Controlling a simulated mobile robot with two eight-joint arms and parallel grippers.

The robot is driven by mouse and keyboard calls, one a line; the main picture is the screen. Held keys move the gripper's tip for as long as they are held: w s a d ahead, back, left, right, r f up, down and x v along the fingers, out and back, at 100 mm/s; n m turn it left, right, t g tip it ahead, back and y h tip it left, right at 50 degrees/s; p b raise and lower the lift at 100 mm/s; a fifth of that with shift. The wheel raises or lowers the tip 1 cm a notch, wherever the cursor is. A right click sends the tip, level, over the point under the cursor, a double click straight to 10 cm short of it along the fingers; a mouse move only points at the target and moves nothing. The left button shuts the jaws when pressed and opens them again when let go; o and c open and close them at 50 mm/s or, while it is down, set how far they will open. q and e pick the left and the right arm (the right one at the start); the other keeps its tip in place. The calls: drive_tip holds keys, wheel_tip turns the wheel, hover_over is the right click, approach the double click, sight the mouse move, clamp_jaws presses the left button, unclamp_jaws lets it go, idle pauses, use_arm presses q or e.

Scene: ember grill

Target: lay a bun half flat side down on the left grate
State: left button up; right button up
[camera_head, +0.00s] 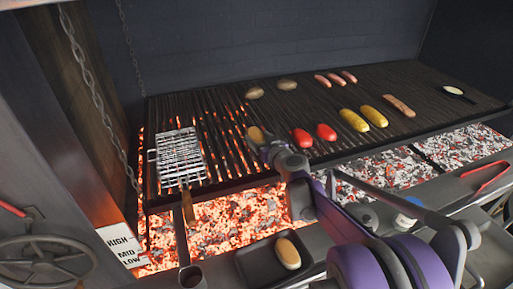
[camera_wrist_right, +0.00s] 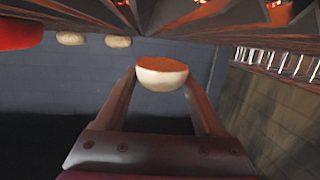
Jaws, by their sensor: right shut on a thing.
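My right gripper (camera_head: 262,143) is shut on a bun half (camera_head: 257,134), over the front right part of the left grate (camera_head: 222,123), which glows with embers below. In the right wrist view the bun half (camera_wrist_right: 162,73) sits between the two fingertips. Its orange-brown flat side faces the grate bars (camera_wrist_right: 215,20), and its pale domed side faces away from them. A narrow gap seems to show between bun and bars; I cannot tell how wide. Another bun half (camera_head: 287,253) lies in a dark tray (camera_head: 262,271) at the front. My left gripper is out of view.
A wire grilling basket (camera_head: 181,158) with a wooden handle lies on the grate's left. Two brown oval pieces (camera_head: 254,92) lie at the back. Red tomatoes (camera_head: 302,138), yellow corn (camera_head: 354,120) and sausages (camera_head: 322,81) lie to the right. Bars between basket and bun are bare.

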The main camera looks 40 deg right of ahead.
drive_tip(key=shift+f, duration=1.65)
drive_tip(key=shift+w+f, duration=0.1)
drive_tip(key=shift+f, duration=0.05)
drive_tip(key=o, duration=1.3)
drive_tip(key=shift+s+r, duration=0.2)
drive_tip(key=v, duration=1.1)
drive_tip(key=shift+s+a, duration=0.1)
drive_tip(key=shift+s, duration=0.2)
